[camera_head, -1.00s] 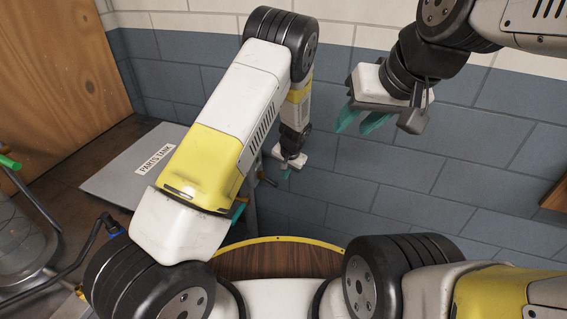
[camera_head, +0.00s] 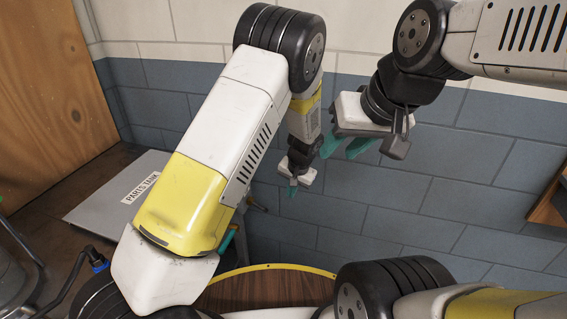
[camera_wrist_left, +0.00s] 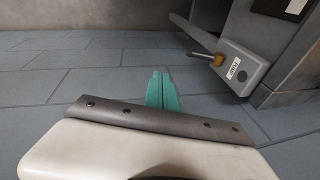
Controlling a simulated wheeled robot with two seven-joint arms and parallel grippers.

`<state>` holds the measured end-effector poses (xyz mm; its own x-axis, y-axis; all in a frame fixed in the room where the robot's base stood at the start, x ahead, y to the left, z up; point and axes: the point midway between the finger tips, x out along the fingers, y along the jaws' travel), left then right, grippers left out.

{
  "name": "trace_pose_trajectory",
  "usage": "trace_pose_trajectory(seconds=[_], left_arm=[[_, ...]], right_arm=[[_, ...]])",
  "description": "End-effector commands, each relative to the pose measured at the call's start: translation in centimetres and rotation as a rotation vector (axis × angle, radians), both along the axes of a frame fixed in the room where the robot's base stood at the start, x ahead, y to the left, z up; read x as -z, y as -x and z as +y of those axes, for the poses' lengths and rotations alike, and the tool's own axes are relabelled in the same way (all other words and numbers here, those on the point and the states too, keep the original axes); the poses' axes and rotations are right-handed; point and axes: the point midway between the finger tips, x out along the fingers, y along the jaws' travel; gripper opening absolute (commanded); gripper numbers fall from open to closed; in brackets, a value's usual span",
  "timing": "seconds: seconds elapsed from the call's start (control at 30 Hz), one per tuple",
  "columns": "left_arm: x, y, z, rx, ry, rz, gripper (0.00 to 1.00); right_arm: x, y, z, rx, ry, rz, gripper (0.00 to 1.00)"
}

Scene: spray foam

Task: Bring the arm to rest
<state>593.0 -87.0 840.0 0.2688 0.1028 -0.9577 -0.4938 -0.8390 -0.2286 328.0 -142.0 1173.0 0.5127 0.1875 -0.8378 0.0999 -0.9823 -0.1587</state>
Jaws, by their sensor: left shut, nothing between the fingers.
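My left arm comes in from the left in the head view and bends down at a black joint. My left gripper (camera_head: 292,190) hangs low in front of the grey-blue block wall, with small teal fingers. In the left wrist view its teal fingers (camera_wrist_left: 161,92) lie together, shut with nothing between them. My right gripper (camera_head: 347,147) is at the upper right in the head view, with two teal fingers spread apart and nothing seen between them. It is in front of the wall and touches nothing that I can see.
A grey lid labelled PARTS TANK (camera_head: 110,195) is at the left. A wooden panel (camera_head: 45,90) stands behind it. A black hose (camera_head: 75,275) runs at the lower left.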

Motion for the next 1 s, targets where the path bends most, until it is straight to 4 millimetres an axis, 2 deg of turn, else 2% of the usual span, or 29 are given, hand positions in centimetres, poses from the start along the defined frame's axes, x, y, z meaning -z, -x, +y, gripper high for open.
trace_pose_trajectory(seconds=[0.17,0.27,0.47,0.7,0.87,1.0], left_arm=[[-1.2,0.0,0.5,-0.017,0.017,0.0,0.0],[-4.0,0.1,1.8,-0.057,0.059,0.002,0.0],[-12.7,1.8,6.3,-0.165,0.186,0.002,0.0],[-21.9,6.4,12.3,-0.261,0.322,-0.024,0.0],[-26.8,10.7,16.0,-0.308,0.394,-0.06,0.0],[-30.0,15.1,18.7,-0.34,0.443,-0.105,0.0]], right_arm=[[0.0,0.0,0.0,0.0,0.0,0.0,0.36],[0.0,0.0,0.0,0.0,0.0,0.0,0.36],[0.0,0.0,0.0,0.0,0.0,0.0,0.36],[0.0,0.0,0.0,0.0,0.0,0.0,0.36],[0.0,0.0,0.0,0.0,0.0,0.0,0.36],[0.0,0.0,0.0,0.0,0.0,0.0,0.36]])
